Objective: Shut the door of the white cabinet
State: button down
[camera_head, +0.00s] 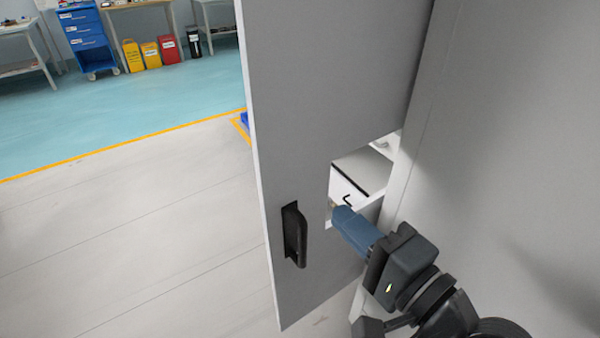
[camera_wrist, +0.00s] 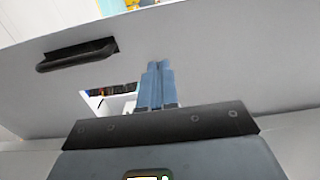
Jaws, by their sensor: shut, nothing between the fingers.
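The cabinet door (camera_head: 340,100) is a tall light grey panel with a black handle (camera_head: 294,235) near its free left edge. It stands swung out at an angle from the pale cabinet (camera_head: 520,130) on the right. The door has a rectangular cutout low down. My gripper (camera_head: 338,214) has its blue fingers together and empty, in front of the door at this cutout, right of the handle. In the wrist view, the fingers (camera_wrist: 158,66) point at the door (camera_wrist: 225,60), with the handle (camera_wrist: 77,54) to their left. I cannot tell whether they touch the door.
Through the cutout a white drawer unit (camera_head: 352,185) with a black handle shows. Grey floor (camera_head: 130,240) lies open left of the door, bounded by a yellow line. Far off stand a blue cart (camera_head: 88,40) and several coloured bins (camera_head: 151,55).

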aim_at(288, 166)
jog(key=p+x, duration=0.2)
jog(key=x, duration=1)
jog(key=shift+d, duration=0.1)
